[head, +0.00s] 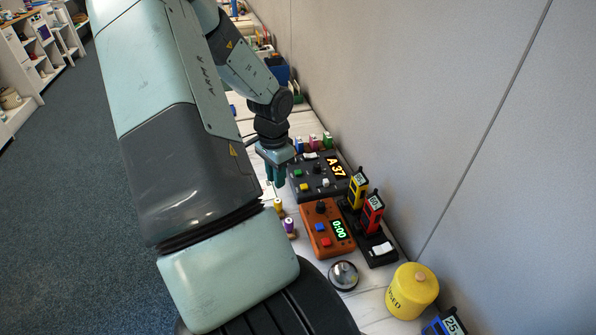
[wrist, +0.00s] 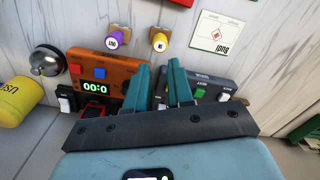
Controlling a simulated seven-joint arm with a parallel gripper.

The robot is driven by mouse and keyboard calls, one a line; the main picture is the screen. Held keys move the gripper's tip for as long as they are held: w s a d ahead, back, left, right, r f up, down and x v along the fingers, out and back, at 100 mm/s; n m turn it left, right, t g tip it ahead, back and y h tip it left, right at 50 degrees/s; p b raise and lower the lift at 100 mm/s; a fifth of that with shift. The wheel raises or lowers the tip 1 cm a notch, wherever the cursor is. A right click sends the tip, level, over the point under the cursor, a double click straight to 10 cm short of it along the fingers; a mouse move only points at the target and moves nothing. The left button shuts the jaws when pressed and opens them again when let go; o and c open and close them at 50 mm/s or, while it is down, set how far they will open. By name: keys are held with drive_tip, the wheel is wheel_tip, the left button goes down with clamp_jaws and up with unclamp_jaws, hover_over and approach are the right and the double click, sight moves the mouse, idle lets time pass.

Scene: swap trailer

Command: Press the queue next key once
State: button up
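The dark grey queue box (head: 333,186) lies on the table by the wall, its display lit with A 37. It carries a green key (head: 297,174), a yellow key (head: 304,187), a black knob and white parts. My gripper (head: 275,183) is beside its left edge in the head view, pointing down, and looks empty. In the wrist view its two teal fingers (wrist: 160,64) stand apart, with part of the dark box showing behind and between them. There the green key (wrist: 199,92) is just right of the fingers, with small lettering near it. Finger height above the table is hard to judge.
An orange timer box (head: 314,243) reading 0:00 sits in front of the queue box. Nearby are a yellow and a red handset (head: 372,213) in a black stand, a silver bell (head: 343,275), a yellow pot (head: 412,291) and small stamps (head: 289,225). The wall bounds the right side.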

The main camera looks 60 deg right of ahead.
clamp_jaws()
idle(1.2)
